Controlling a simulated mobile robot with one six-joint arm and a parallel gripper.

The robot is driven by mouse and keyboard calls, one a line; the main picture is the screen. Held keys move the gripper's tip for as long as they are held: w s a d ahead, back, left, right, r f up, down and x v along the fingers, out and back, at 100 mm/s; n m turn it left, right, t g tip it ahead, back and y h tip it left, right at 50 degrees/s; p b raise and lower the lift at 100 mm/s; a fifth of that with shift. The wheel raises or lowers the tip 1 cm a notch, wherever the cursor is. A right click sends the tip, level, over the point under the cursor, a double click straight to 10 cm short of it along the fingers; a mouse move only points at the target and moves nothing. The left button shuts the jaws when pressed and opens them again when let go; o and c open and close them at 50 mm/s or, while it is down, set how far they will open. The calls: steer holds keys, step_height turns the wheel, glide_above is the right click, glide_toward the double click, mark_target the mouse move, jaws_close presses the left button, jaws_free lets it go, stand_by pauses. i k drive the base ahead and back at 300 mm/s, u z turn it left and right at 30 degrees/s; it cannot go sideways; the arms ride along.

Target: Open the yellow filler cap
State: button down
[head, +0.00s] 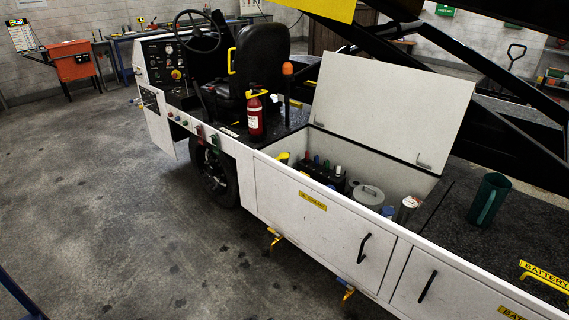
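A small yellow part (283,157), which looks like the yellow filler cap, sits at the left end of the open compartment (350,160) in the loader's white side. The compartment wall hides its lower part, and I cannot tell whether it is closed or loose. The white compartment lid (390,105) stands raised, leaning back. My gripper is not in view.
The compartment also holds a dark block with coloured caps (322,170), a grey round-lidded can (368,195) and a silver cylinder (408,208). A green jug (488,198) stands on the black deck to the right. A red extinguisher (255,117) stands left. The left floor is clear.

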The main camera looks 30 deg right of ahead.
mark_target(282, 155)
steer(key=i, duration=1)
